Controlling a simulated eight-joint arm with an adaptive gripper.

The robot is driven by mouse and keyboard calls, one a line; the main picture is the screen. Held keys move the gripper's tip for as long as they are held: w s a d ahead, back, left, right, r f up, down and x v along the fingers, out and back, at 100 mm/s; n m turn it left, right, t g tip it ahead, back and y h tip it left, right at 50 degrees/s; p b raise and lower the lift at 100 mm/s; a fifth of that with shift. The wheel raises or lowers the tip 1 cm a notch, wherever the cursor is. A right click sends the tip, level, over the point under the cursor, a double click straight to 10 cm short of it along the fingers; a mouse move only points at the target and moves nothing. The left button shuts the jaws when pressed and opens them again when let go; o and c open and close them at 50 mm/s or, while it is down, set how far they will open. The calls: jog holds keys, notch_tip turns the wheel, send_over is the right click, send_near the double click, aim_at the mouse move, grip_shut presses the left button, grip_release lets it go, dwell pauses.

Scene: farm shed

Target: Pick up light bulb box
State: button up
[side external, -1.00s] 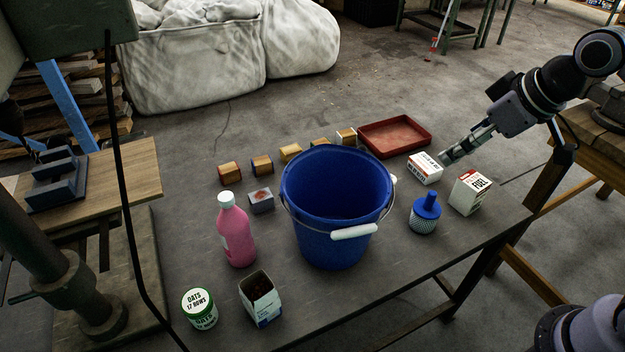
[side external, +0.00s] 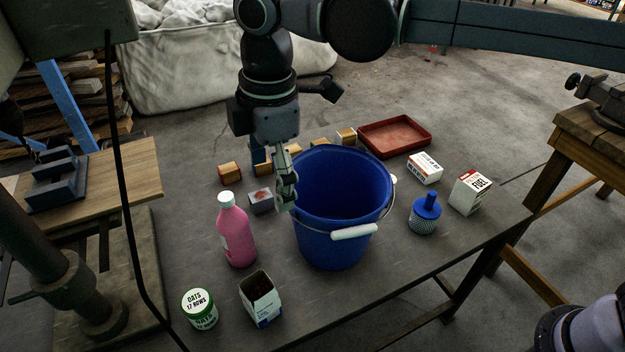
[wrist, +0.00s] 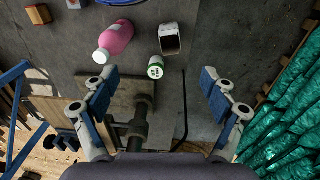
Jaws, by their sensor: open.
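No box has a light bulb label that I can read, so I cannot tell which is the light bulb box. A small grey box with a reddish picture (side external: 261,201) stands left of the bucket. An open-topped white and blue carton (side external: 262,300) stands at the table's front; it also shows in the wrist view (wrist: 169,40). My gripper (side external: 286,190) is above the table at the bucket's left rim, right of the grey box. In the wrist view my gripper (wrist: 158,88) is open and empty.
A blue bucket (side external: 338,235) stands mid-table. A pink bottle (side external: 237,235) and oats can (side external: 200,310) stand left and in front. Several wooden blocks (side external: 229,173) line the back near a red tray (side external: 395,137). A blue-topped jar (side external: 425,214) is at the right.

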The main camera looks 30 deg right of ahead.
aim_at(261, 301)
jog(key=s+a+f+n, duration=0.2)
jog(key=a+f+n, duration=0.1)
jog(key=a, duration=0.3)
jog(key=shift+m+g+h, duration=0.3)
jog(key=f, duration=2.3)
jog(key=shift+w+d+f, duration=0.1)
jog(key=shift+w+d, duration=0.05)
jog(key=shift+d, duration=0.05)
jog(key=shift+a+f, duration=0.1)
jog(key=shift+f, duration=2.55)
jog(key=c, duration=1.2)
